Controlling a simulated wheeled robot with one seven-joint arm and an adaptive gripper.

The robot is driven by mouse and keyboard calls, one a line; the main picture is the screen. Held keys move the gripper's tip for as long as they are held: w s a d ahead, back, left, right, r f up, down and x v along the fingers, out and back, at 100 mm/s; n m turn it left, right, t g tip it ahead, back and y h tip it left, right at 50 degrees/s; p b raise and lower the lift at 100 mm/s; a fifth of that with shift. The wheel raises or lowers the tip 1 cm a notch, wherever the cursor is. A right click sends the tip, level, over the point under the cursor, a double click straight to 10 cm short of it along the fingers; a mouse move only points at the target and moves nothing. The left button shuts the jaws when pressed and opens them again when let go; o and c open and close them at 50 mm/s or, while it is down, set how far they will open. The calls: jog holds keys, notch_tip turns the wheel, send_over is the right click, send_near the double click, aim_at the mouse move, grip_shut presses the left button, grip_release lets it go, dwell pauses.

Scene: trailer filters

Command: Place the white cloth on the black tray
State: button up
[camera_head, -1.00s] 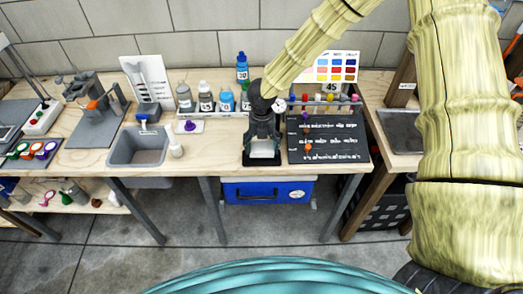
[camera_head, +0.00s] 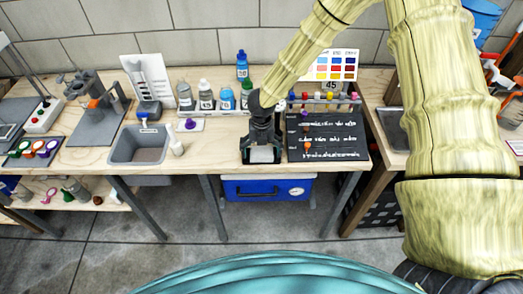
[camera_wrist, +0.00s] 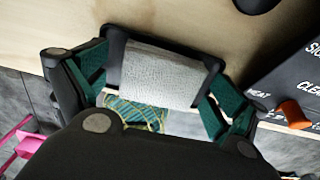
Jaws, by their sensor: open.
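The white cloth (camera_wrist: 160,72) lies flat on the black tray (camera_wrist: 116,42), whose dark rim shows along its far edge and corners in the wrist view. In the head view the cloth (camera_head: 262,155) is a small pale patch at the table's front edge, and the tray is mostly hidden by my gripper (camera_head: 262,138). In the wrist view my gripper (camera_wrist: 153,92) is open, with green-padded fingers on either side of the cloth. My gripper's dark body covers the near part of the wrist view.
A black labelled board (camera_head: 330,137) with coloured pegs stands just right. Bottles (camera_head: 226,99) stand behind. A blue cooler (camera_head: 268,188) sits under the table.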

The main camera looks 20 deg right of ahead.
aim_at(262, 151)
notch_tip(262, 151, up, 12)
jog(key=b, duration=0.2)
jog(key=shift+r, duration=0.15)
dwell(0.5)
